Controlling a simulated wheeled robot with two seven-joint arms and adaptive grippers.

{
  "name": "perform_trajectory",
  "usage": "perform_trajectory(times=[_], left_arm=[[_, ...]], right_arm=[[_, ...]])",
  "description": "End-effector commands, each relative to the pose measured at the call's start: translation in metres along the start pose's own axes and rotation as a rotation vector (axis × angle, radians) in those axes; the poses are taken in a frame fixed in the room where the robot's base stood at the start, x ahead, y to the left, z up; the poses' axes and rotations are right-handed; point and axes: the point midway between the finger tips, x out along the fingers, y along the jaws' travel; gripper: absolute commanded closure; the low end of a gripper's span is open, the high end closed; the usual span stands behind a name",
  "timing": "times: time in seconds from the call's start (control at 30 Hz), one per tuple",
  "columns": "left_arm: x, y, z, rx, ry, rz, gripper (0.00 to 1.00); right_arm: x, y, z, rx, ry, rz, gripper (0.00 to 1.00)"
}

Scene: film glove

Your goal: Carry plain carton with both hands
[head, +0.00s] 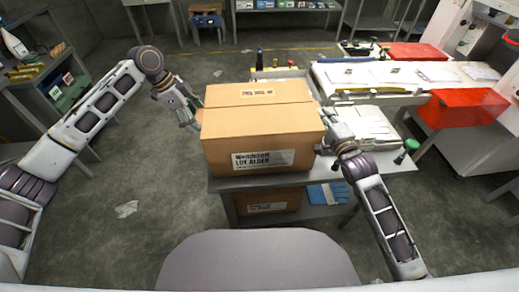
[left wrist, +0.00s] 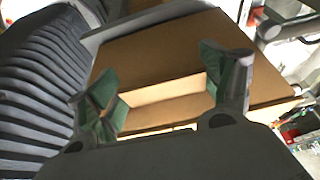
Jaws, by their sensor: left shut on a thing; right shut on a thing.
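The plain carton (head: 262,140) is a large brown closed box with a white printed label on its front, upright at the left end of the grey table (head: 385,164). I cannot tell whether its base touches the table. My left gripper (head: 196,117) is at the carton's left side, shut on it. In the left wrist view the green-padded fingers of this gripper (left wrist: 166,92) stand apart against the brown carton (left wrist: 160,48), with a pale strip between them. My right gripper (head: 324,146) is shut on the carton's right side; its fingertips are partly hidden.
Another carton (head: 267,202) and blue gloves (head: 327,193) lie on the shelf under the table. Red bins (head: 467,107) and a worktop with papers stand at right. A shelf rack (head: 45,75) stands at left. The floor left of the table is mostly clear, with a paper scrap (head: 126,209).

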Motion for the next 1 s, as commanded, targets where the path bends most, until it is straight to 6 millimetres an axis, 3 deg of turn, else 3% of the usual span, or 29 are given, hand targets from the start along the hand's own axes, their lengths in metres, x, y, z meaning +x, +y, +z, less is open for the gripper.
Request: perform_trajectory(times=[0.53,0.57,0.6,0.7,1.0], left_arm=[[0.009,0.0,0.004,0.0,0.001,-0.001,0.63],[0.01,0.0,0.004,0.0,0.0,0.0,0.18],[0.009,0.0,0.004,0.0,0.0,0.0,0.12],[0.009,0.0,0.004,0.0,0.0,0.0,0.0],[0.009,0.0,0.004,0.0,0.0,0.0,0.0]], right_arm=[[0.0,0.01,0.0,0.0,0.0,-0.002,1.0],[0.0,0.011,0.0,0.0,0.0,0.0,0.91],[0.0,0.01,0.0,0.0,0.0,0.0,0.86],[0.0,0.01,0.0,0.0,0.0,0.0,0.73],[0.0,0.01,0.0,0.0,0.0,0.0,0.72]])
